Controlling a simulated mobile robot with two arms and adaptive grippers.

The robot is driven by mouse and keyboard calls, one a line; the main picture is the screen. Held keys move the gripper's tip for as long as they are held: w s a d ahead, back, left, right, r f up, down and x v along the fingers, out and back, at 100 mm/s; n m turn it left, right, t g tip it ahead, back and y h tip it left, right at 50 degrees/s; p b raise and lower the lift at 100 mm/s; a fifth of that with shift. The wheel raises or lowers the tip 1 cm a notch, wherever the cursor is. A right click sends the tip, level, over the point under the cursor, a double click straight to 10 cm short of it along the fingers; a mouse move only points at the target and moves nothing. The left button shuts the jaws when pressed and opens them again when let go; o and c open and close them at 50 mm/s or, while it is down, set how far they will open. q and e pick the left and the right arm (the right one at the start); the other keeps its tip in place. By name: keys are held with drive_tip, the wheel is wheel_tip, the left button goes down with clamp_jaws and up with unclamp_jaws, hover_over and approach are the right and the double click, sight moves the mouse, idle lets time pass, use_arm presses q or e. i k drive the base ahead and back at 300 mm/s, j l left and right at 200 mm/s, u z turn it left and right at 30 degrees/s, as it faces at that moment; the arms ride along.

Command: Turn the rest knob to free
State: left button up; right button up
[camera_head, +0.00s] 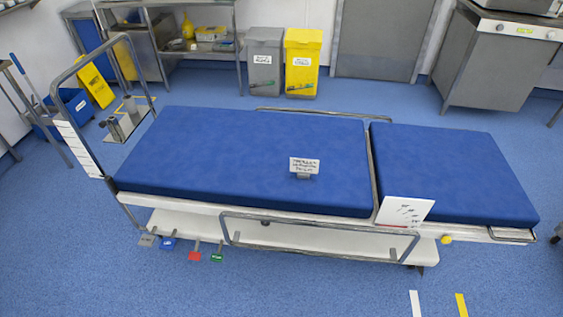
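A small yellow knob (446,239) sits on the near side of the operating table, below the right-hand mattress section (455,170); it may be the rest knob. Its pointer or setting is too small to read. A white card (405,211) with small writing and a red mark stands to the left of the knob, at the joint between the two blue mattress sections. The operating table (260,160) lies across the view with its mattress flat. Neither of my grippers is in view.
A metal side rail (320,226) runs along the table's near side. Pedals in grey, blue (168,244), red (195,255) and green (216,257) stick out below at the left. The blue floor in front is clear except for tape strips.

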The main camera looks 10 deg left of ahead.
sight(445, 239)
drive_tip(key=z, duration=1.25)
drive_tip(key=l+u, duration=0.1)
drive_tip(key=u, duration=0.35)
drive_tip(key=i+l+u, duration=0.15)
drive_tip(key=l+u, duration=0.2)
drive_tip(key=l, duration=0.35)
drive_tip(key=i+l+u, duration=0.1)
drive_tip(key=l+u, duration=0.3)
drive_tip(key=l, duration=0.3)
